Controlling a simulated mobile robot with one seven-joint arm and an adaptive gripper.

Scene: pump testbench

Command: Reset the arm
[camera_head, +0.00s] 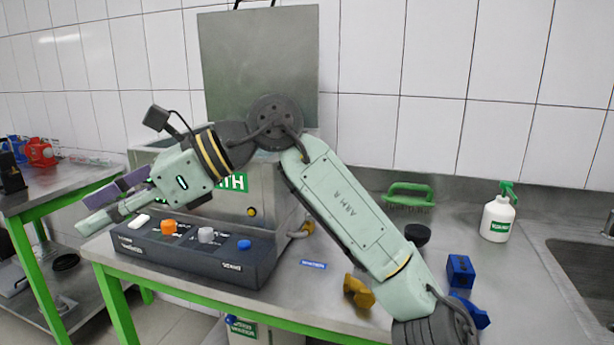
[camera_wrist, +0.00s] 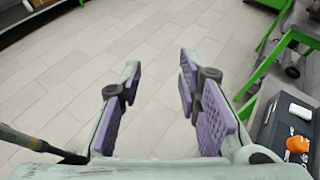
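My arm (camera_head: 350,210) reaches up from the bottom right in the head view and bends at a dark joint above the table's back. Its forearm slopes down to the left. My gripper (camera_head: 90,212) points left, just above and beyond the left end of the dark control box. In the wrist view my gripper (camera_wrist: 160,78) is open, with its purple-padded fingers wide apart. Only bare floor tiles show between them, and it holds nothing.
The control box (camera_head: 190,262) with coloured knobs stands at the table's front left. Behind it is a steel tank (camera_head: 262,205) with a raised lid (camera_head: 259,60). A spray bottle (camera_head: 497,220), green brush (camera_head: 409,195), blue block (camera_head: 461,271) and sink (camera_head: 590,285) lie right.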

